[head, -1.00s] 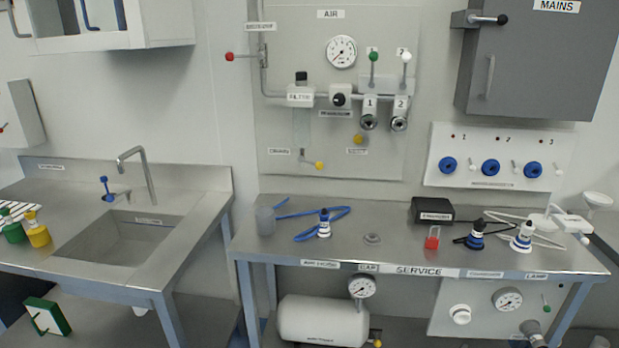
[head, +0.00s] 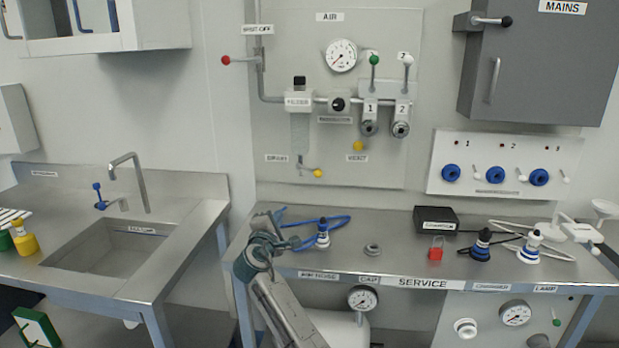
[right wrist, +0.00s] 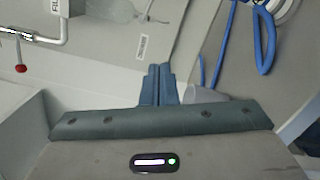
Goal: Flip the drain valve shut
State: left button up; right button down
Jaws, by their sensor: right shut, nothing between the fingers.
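The drain valve (head: 318,173) is a small yellow-knobbed lever below the filter (head: 300,100) on the AIR panel. Its lever slants down to the right from a stub beside the drain label (head: 278,158). My right gripper (head: 281,213) is over the left end of the service bench, below and left of the valve, apart from it. Its fingers are shut and empty, and they show together in the right wrist view (right wrist: 158,72). That view also shows the filter bowl (right wrist: 100,8); I cannot make out the yellow knob there. My left gripper is not in view.
A blue hose (head: 335,220) and a white-and-blue fitting (head: 322,235) lie right of the gripper on the bench (head: 400,245). A red-knobbed shut-off lever (head: 226,61) sticks out left of the panel. The yellow vent knob (head: 358,146) is above right of the drain valve.

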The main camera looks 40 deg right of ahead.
aim_at(317, 173)
jog(key=i+l, duration=0.15)
jog(key=l, duration=0.2)
jog(key=i+l, duration=0.2)
jog(key=l, duration=0.7)
jog(key=i+u, duration=0.05)
